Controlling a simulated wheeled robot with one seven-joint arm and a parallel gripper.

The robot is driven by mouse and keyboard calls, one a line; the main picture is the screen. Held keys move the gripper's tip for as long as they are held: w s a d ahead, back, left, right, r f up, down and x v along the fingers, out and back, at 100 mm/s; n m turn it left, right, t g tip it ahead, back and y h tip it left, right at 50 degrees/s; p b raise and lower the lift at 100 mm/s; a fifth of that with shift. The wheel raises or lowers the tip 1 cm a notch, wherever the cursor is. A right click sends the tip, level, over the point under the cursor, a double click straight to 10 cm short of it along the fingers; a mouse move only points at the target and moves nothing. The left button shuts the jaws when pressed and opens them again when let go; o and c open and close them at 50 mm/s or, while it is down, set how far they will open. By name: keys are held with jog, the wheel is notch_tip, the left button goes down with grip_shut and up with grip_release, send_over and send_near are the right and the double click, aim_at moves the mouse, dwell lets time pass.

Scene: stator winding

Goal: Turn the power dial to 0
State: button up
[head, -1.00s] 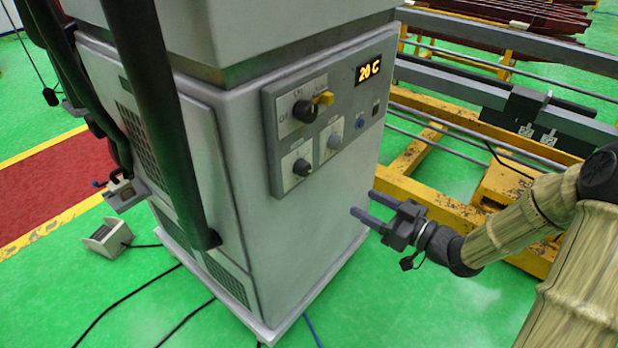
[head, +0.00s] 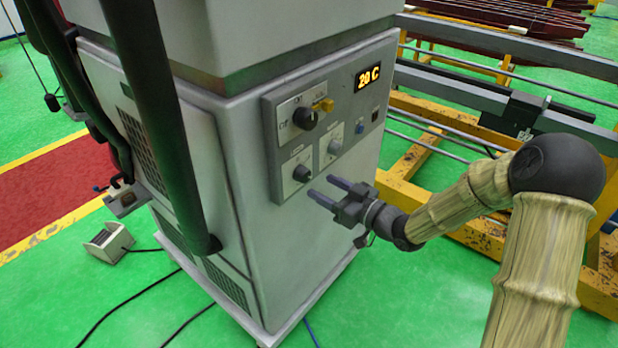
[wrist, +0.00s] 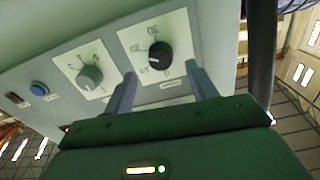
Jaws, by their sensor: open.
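Two small dials sit low on the cabinet's control panel, a black dial (head: 302,173) and a grey dial (head: 333,147). I cannot read which is labelled power. In the wrist view, the black dial (wrist: 160,57) has a numbered scale on a white plate; its exact setting is unclear. The grey dial (wrist: 89,78) is to its left there. My gripper (head: 321,186) is open and empty, its fingers pointing at the panel just right of and below the black dial. In the wrist view, the black dial appears between my fingers (wrist: 162,86), with no visible contact.
Above the dials are a larger black rotary switch (head: 305,115) with a yellow tab and a display (head: 367,77) reading 20 C. A blue button (head: 359,127) is to the right. A dark hanging tube (head: 160,130) is at left, and yellow frames (head: 420,150) stand behind my arm.

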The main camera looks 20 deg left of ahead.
aim_at(307, 178)
jog(key=x, duration=0.6)
jog(key=shift+d, duration=0.1)
jog(key=c, duration=1)
